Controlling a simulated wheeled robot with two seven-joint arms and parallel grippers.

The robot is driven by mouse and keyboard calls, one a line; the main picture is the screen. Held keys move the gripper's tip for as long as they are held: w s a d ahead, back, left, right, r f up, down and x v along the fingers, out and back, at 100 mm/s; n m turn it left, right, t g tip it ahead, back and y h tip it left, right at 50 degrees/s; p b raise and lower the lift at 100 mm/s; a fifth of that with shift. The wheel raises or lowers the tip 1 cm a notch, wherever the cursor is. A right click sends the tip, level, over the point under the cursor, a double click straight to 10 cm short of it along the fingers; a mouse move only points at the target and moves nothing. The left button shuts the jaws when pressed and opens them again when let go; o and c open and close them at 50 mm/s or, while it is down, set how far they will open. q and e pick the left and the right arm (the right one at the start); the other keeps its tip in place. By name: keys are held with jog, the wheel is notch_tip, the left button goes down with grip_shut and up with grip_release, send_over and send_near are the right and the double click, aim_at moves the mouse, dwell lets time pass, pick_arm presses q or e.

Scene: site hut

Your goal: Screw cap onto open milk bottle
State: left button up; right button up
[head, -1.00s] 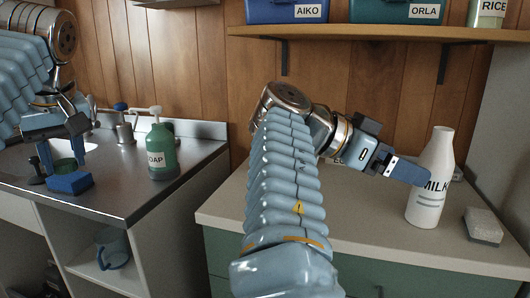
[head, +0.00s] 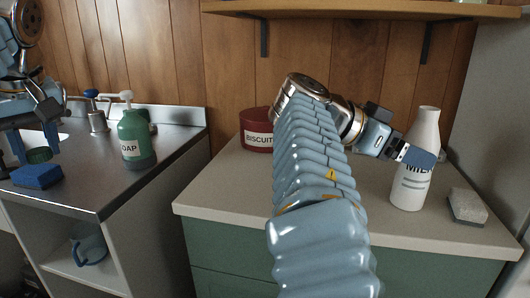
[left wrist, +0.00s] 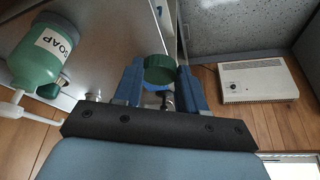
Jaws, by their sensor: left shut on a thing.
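The white milk bottle (head: 412,190) stands upright on the counter at the right, its narrow top showing no cap. My right gripper (head: 418,157) is at the upper body of the bottle, one blue finger across its front. The other finger is hidden, so I cannot tell whether it grips. The green cap (head: 39,155) is held between the fingers of my left gripper (head: 37,153), above the blue sponge at the far left. The cap also shows in the left wrist view (left wrist: 159,69), between both fingertips of my left gripper (left wrist: 158,82).
A green soap bottle (head: 135,140) stands on the steel worktop (head: 100,190), with a blue sponge (head: 37,176) near its front. A red biscuit tin (head: 257,130) is behind my right arm. A grey-white block (head: 467,206) lies right of the milk bottle. A shelf (head: 350,10) hangs above.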

jog(key=shift+d+f, duration=0.1)
jog(key=shift+d, duration=0.05)
pick_arm(q)
jog(key=shift+r, duration=0.1)
pick_arm(e)
jog(key=x, duration=0.5)
jog(key=shift+s+d+r, duration=0.1)
jog(key=shift+d+r, duration=0.2)
jog(key=c, duration=1.3)
